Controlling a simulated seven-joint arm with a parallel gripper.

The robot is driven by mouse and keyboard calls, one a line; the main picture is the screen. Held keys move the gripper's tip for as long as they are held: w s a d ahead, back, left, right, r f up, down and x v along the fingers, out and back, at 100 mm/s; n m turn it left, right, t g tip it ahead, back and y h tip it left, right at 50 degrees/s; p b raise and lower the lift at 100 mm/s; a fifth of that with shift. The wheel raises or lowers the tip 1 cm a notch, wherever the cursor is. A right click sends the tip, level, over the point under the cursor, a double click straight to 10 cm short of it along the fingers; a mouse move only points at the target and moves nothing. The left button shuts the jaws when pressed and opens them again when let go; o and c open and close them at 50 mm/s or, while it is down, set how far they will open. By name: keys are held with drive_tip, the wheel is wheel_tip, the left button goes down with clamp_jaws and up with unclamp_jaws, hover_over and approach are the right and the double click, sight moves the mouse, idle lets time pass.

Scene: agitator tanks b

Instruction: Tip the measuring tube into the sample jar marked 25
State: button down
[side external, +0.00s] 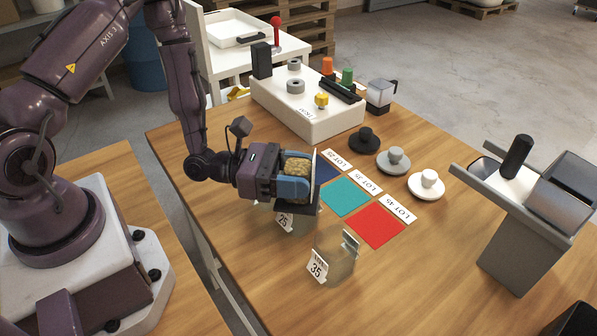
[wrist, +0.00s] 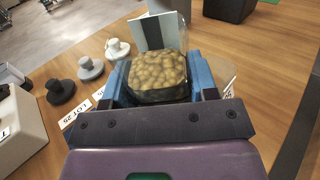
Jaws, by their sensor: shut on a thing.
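My gripper (side external: 294,186) is shut on the measuring tube (side external: 298,168), a clear vessel with tan granules inside. My gripper lies nearly level and the tube looks tilted. In the wrist view the tube (wrist: 158,78) sits between the blue fingers, with granules filling much of what shows. The sample jar marked 25 (side external: 297,222) is clear glass and stands on the table just below the gripper and tube. Its upper part is hidden by the gripper. I cannot tell whether any granules are in it or falling.
A clear jar marked 35 (side external: 335,262) stands in front and to the right. Teal (side external: 344,196) and red (side external: 376,226) mats lie behind it, with several knobbed weights (side external: 393,161) beyond. A white control box (side external: 308,112) is at the back, a grey machine (side external: 520,235) at right.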

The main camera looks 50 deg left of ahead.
drive_tip(key=shift+s+d+r+n, duration=0.15)
drive_tip(key=shift+s+d+n, duration=0.05)
drive_tip(key=shift+n, duration=0.5)
drive_tip(key=shift+s+d+r+n, duration=0.15)
drive_tip(key=shift+n, duration=0.55)
drive_tip(key=shift+s+d+r+n, duration=0.15)
drive_tip(key=shift+s+d+n, duration=0.05)
drive_tip(key=shift+n, duration=0.5)
drive_tip(key=shift+s+n, duration=0.1)
drive_tip(key=shift+n, duration=0.2)
drive_tip(key=shift+d+n, duration=0.1)
drive_tip(key=shift+n, duration=0.2)
drive_tip(key=shift+s+d+n, duration=0.15)
drive_tip(key=shift+n, duration=0.45)
drive_tip(key=shift+s+n, duration=0.1)
drive_tip(key=shift+n, duration=0.4)
